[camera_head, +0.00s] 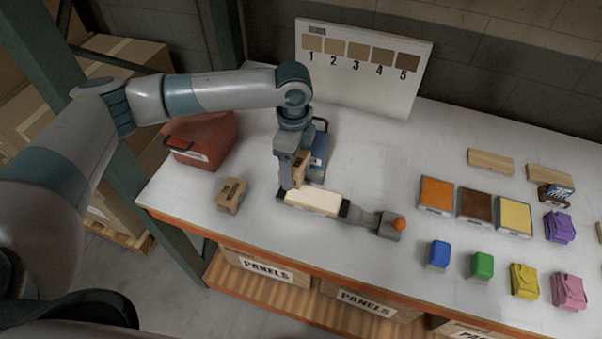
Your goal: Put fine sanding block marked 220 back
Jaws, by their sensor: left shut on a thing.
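My left gripper (292,178) points down over the left part of the white bench (400,150). It is shut on a tan block (300,167), held upright just behind a cream panel (313,201); its marking is too small to read. The panel lies in a dark holder with a grey arm and orange knob (398,224). Another brown block (231,196), with dark unreadable marks on top, sits on the bench to the left. My right gripper is not in view.
A blue object (319,155) stands right behind my left gripper. A red toolbox (203,139) is at the left. A sample board numbered 1 to 5 (362,65) stands at the back. Coloured trays (437,195), blocks (438,253) and cloths (560,227) occupy the right. Bench centre is clear.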

